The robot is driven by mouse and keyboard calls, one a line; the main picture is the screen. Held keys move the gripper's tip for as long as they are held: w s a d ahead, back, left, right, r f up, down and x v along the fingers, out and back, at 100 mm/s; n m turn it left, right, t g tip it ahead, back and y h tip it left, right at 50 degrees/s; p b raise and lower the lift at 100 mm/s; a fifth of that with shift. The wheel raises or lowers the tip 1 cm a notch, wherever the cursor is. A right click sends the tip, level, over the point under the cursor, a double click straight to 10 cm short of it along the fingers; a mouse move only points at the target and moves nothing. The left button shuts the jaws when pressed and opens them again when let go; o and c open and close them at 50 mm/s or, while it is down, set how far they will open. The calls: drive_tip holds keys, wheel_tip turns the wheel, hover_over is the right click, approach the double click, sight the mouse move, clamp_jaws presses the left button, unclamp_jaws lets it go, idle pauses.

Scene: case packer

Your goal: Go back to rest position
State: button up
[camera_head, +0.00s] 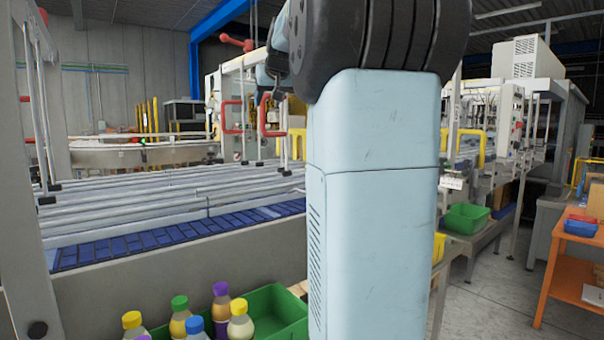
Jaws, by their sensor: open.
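My arm stands large and close in the middle of the view, with a light blue link upright and a dark ribbed joint above it. A small part of my arm shows past the left side of that joint, but no gripper fingers can be made out. The arm hides the middle of the scene behind it.
The conveyor (170,235) runs behind. A green crate (466,218) and orange table (574,262) stand right; floor (490,300) between is clear.

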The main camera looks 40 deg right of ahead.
idle(0.4)
drive_tip(key=s+a+f+n+g+y, duration=0.1)
drive_tip(key=s+a+f+g, duration=0.2)
drive_tip(key=s+a+f, duration=1.2)
drive_tip(key=s+a+f+n+g+y, duration=0.1)
drive_tip(key=s+a+f, duration=0.2)
drive_tip(key=s+f, duration=0.5)
drive_tip(key=s+a+f+n+g, duration=0.1)
drive_tip(key=s+a+f, duration=0.3)
drive_tip(key=s+f, duration=0.5)
drive_tip(key=shift+s+a+y, duration=0.15)
drive_tip(key=shift+s+y, duration=0.2)
drive_tip(key=shift+y, duration=0.05)
drive_tip(key=shift+c, duration=0.8)
